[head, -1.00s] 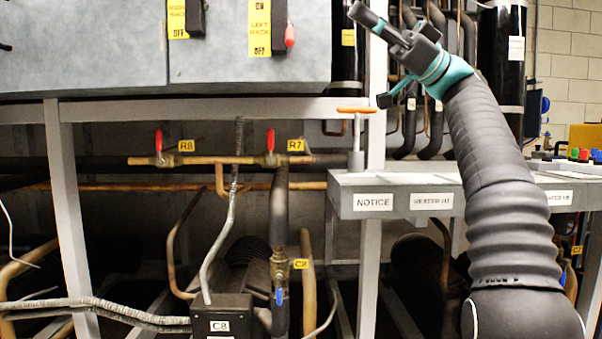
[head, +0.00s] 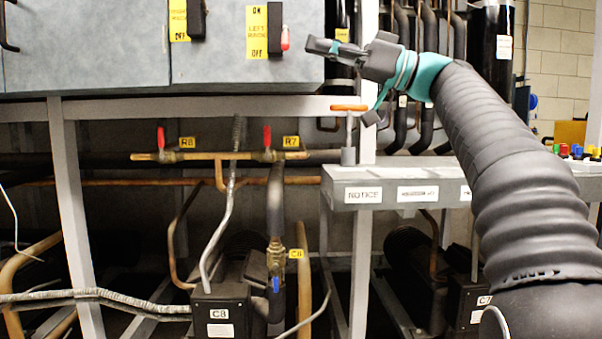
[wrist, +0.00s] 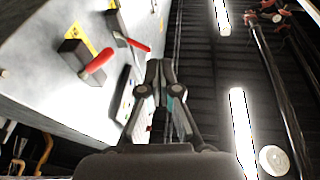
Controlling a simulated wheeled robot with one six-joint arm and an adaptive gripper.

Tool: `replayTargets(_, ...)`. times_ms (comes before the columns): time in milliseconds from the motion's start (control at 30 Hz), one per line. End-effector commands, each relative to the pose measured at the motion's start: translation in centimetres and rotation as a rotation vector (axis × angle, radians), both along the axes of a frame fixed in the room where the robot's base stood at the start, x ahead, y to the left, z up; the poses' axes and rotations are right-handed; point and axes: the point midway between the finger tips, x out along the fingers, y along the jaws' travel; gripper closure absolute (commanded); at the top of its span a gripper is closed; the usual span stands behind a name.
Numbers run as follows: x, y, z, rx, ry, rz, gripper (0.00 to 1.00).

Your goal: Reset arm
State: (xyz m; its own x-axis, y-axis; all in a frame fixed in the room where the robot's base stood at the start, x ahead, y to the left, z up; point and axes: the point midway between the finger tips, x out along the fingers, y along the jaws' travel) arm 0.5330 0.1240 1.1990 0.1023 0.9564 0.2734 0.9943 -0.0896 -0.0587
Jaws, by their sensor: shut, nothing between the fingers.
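My gripper (head: 322,46) is raised at the upper middle of the head view, at the end of my dark, ribbed arm with a teal band. Its fingers point left, just right of the left rack switch (head: 285,38) with its red handle. I cannot tell the exact gap in depth. In the wrist view my gripper (wrist: 160,68) is shut with nothing between the fingertips. Two red-handled switches (wrist: 98,62) on the grey panel show to its upper left there.
The grey cabinet (head: 90,45) fills the upper left. An orange T-handle (head: 349,107) stands on the notice-labelled shelf (head: 335,192) below my gripper. Red-handled valves R8 (head: 161,138) and R7 (head: 267,136) sit on a copper pipe. Black vertical pipes (head: 427,60) stand behind my arm.

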Motion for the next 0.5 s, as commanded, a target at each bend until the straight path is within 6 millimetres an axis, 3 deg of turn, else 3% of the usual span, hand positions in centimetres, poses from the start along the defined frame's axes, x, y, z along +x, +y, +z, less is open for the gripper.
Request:
replayTargets(167,0.0,2.0,-4.9,-0.145,0.27,-0.13,1.0)
replayTargets(367,-1.7,2.3,-13.9,-0.329,0.582,-0.32,1.0)
replayTargets(500,-4.3,1.3,-21.0,-0.458,0.763,-0.467,1.0)
